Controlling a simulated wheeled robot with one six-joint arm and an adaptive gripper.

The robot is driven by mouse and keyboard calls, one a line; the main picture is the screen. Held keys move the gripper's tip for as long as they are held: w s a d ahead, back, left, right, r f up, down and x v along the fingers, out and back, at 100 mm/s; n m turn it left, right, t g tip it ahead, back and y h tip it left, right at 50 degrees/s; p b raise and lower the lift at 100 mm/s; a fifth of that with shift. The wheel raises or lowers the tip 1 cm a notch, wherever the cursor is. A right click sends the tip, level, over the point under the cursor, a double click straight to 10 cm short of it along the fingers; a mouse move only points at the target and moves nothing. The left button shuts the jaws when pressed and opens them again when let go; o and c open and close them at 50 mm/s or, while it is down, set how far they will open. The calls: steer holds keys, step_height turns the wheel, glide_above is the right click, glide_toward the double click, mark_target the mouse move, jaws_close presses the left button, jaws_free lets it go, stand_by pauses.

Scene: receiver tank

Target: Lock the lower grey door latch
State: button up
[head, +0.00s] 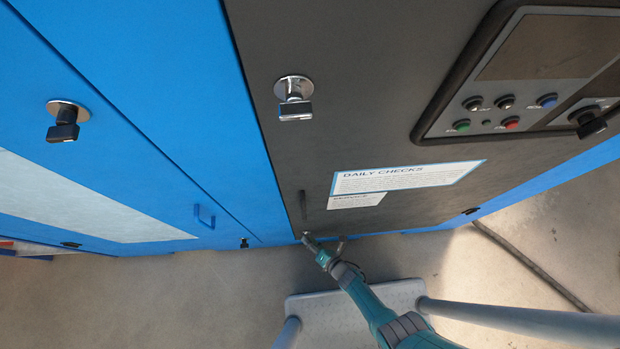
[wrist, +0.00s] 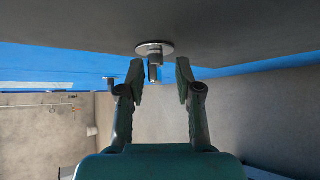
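The grey door (head: 290,150) stands at the centre and right of the head view. Its upper latch (head: 294,100) is a silver disc with a silver key-like handle. The lower latch (wrist: 155,50) shows in the wrist view as a round silver plate with a short handle (wrist: 154,72) sticking out. My gripper (wrist: 160,75) is open, with one fingertip on each side of the handle's end; the handle is nearer the left finger. I cannot tell whether they touch. In the head view my gripper (head: 318,240) is at the door's lower edge, where the lower latch cannot be made out.
A blue panel (head: 150,90) with its own black-handled latch (head: 65,122) stands on the left. A control panel (head: 520,80) with several buttons is at the upper right. A grey step (head: 310,310) with rails (head: 520,318) stands below, close to my arm. Concrete floor lies around.

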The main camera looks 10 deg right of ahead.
steer(key=shift+r, duration=0.15)
steer(key=v, duration=1.1)
steer(key=shift+d, duration=0.15)
stand_by(0.8)
steer(key=shift+s+r, duration=0.15)
steer(key=shift+s, duration=0.2)
steer(key=shift+w+d, duration=0.1)
stand_by(0.4)
